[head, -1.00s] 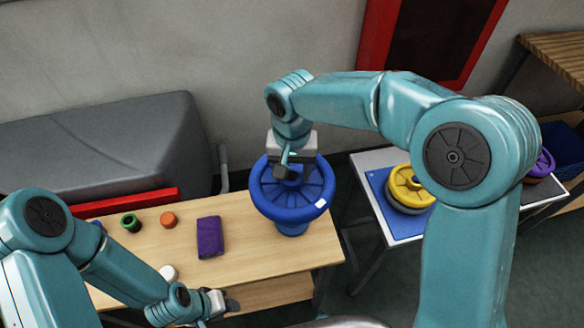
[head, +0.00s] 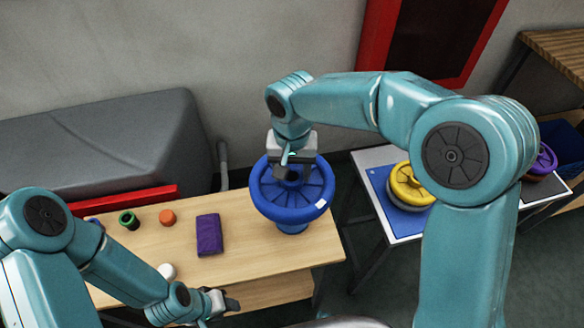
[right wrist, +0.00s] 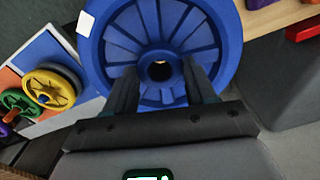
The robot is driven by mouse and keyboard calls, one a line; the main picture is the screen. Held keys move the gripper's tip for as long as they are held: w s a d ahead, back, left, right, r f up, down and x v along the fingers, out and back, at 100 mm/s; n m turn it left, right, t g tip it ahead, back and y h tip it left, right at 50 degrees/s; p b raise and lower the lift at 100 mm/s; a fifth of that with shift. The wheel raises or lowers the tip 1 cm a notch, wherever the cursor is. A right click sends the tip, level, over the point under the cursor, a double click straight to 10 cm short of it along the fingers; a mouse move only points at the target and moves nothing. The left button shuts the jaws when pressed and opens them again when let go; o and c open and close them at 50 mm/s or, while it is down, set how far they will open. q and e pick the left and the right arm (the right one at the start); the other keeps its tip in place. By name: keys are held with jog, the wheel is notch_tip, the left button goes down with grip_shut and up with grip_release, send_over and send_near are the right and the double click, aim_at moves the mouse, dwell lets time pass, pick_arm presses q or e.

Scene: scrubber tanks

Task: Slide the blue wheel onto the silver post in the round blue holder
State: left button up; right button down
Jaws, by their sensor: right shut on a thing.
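The blue wheel (head: 318,208), with spokes and a white mark on its rim, is at the right end of the wooden table. It fills the upper middle of the right wrist view (right wrist: 215,30). My right gripper (head: 291,172) is above its middle, shut on its hub, with one finger on each side of the hub (right wrist: 162,90). A blue base (head: 293,229), seemingly the round holder, shows below the wheel. The silver post cannot be made out; the hub's hole looks dark and brownish inside. My left gripper (head: 226,300) is low at the table's front edge, its jaws unclear.
A purple block (head: 209,235), an orange piece (head: 167,217), a green ring (head: 129,220) and a white piece (head: 167,271) are on the wooden table (head: 260,262). At right, a side table holds a yellow wheel (head: 403,190) on a blue mat (head: 377,183). A grey bulky form stands behind.

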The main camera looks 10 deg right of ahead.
jog(key=shift+f, duration=0.1)
jog(key=shift+w+f+b, duration=0.1)
jog(key=shift+f+b, duration=0.6)
jog(key=shift+f, duration=0.1)
jog(key=shift+f+b, duration=1.9)
jog(key=shift+f, duration=0.35)
dwell(3.9)
dwell(0.3)
jog(key=shift+c, duration=1.4)
grip_release()
